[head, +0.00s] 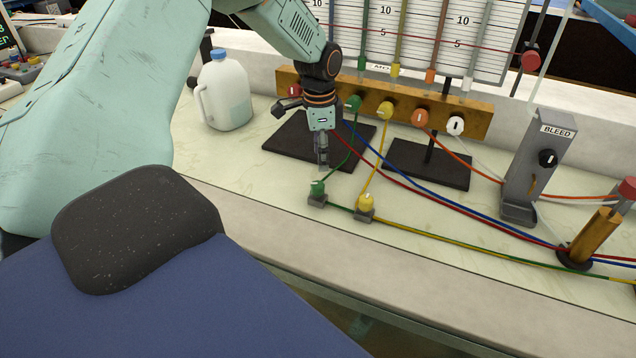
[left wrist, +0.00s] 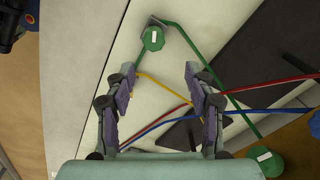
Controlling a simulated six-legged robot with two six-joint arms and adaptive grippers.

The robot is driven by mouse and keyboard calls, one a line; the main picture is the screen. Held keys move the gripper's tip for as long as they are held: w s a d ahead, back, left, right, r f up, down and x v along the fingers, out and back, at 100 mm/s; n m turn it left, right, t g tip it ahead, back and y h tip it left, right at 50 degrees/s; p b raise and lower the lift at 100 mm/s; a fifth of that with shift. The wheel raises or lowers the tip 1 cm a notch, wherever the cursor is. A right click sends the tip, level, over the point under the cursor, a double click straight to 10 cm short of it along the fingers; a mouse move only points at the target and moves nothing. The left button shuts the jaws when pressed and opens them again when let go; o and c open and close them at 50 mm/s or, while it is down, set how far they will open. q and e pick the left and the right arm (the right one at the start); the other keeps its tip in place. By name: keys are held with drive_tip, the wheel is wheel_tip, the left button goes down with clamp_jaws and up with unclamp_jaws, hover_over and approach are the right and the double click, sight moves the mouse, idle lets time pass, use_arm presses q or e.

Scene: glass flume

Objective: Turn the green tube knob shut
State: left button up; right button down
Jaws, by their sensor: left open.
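A green knob (head: 317,188) on a small grey block sits on the green tube at the front of the bench. In the left wrist view this green knob (left wrist: 153,38) lies just beyond the fingertips, with a pale line on its face. A second green knob (head: 353,103) is on the brass manifold; it also shows in the left wrist view (left wrist: 265,161). My left gripper (head: 322,162) points down above and slightly behind the front green knob, apart from it. In the left wrist view the left gripper (left wrist: 158,78) is open with nothing between its fingers. My right gripper is not visible.
A yellow knob (head: 365,202) stands close to the right of the front green knob. The brass manifold (head: 460,108) with several coloured knobs stands behind. Red, blue and yellow tubes cross the bench. A white jug (head: 225,95) stands at left; the grey bleed unit (head: 535,165) is at right.

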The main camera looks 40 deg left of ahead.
sight(318, 184)
use_arm(q)
drive_tip(key=m, duration=0.6)
drive_tip(key=shift+s+m, duration=0.3)
drive_tip(key=shift+s, duration=0.1)
drive_tip(key=m, duration=0.6)
drive_tip(key=shift+s+f, duration=0.15)
drive_tip(key=shift+s, duration=0.05)
wheel_tip(318, 184, down, 8)
drive_tip(key=shift+r+b, duration=0.15)
drive_tip(key=shift+b, duration=0.5)
drive_tip(key=shift+c, duration=0.3)
